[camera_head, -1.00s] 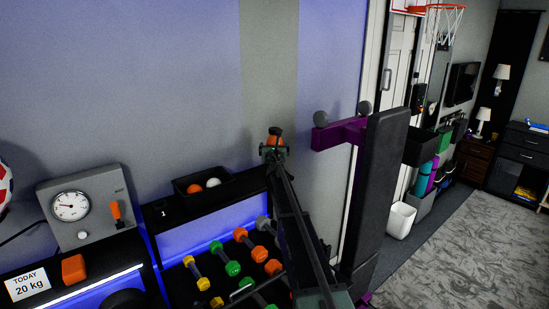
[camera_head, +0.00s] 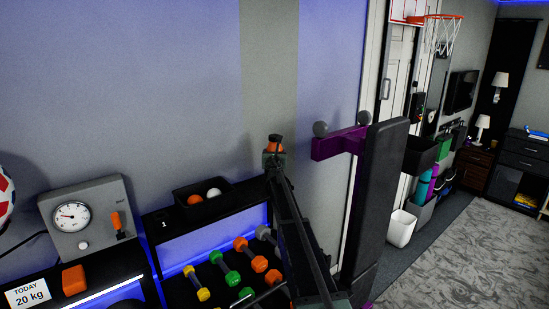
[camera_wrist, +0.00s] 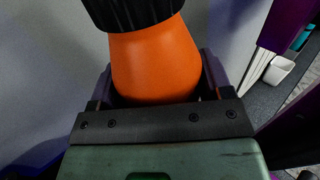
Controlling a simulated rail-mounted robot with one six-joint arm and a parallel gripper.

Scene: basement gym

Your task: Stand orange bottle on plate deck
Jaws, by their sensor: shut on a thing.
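The orange bottle (camera_wrist: 155,62) with a black cap fills the upper middle of the wrist view, upright between the two fingers. In the head view the bottle (camera_head: 274,146) shows small at the end of my arm, cap up. My gripper (camera_wrist: 158,85) is shut on it; in the head view my gripper (camera_head: 274,158) holds it in front of the grey wall stripe, above the dumbbell rack. I cannot pick out the plate deck with certainty in either view.
A black tray (camera_head: 203,203) with an orange and a white ball sits on the shelf left of my arm. Several coloured dumbbells (camera_head: 231,277) lie below. A purple-armed post (camera_head: 380,190) stands close on the right. A gauge box (camera_head: 88,222) and an orange block (camera_head: 74,280) are at left.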

